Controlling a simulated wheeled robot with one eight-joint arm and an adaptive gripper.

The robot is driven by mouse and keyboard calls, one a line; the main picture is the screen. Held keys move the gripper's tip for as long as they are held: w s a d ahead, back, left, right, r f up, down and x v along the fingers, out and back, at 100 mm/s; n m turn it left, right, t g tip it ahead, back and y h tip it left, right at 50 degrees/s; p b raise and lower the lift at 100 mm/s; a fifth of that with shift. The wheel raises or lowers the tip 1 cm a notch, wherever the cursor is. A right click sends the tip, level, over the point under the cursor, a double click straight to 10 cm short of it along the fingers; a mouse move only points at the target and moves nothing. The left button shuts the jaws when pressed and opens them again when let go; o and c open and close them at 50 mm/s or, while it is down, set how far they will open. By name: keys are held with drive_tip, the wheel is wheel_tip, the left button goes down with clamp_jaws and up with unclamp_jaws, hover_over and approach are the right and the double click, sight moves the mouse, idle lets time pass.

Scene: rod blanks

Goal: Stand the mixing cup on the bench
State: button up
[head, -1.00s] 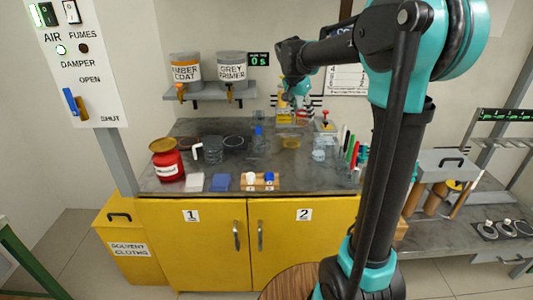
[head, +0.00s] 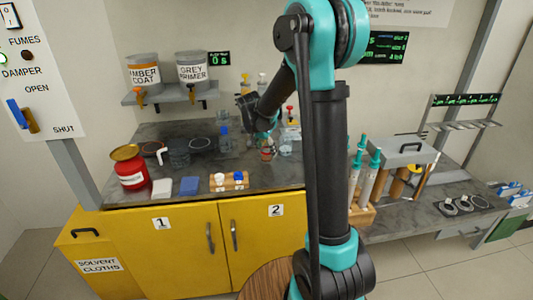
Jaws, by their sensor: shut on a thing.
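My gripper (head: 265,143) reaches down over the bench, partly hidden by my arm's own end. It is shut on a small cup (head: 267,155) with a reddish-orange tint, which I take to be the mixing cup. The cup looks upright, at or just above the grey bench top (head: 255,177). I cannot tell whether its base touches the bench. A clear cup (head: 285,149) stands just to its right.
A wooden block with small bottles (head: 229,181), a blue pad (head: 189,186), a white pad (head: 162,188) and a red can (head: 130,168) line the front. A dark jug (head: 179,153) and clear bottle (head: 224,137) stand behind.

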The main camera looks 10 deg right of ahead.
drive_tip(key=shift+f, duration=0.7)
drive_tip(key=shift+f, duration=0.15)
drive_tip(key=o, duration=1.1)
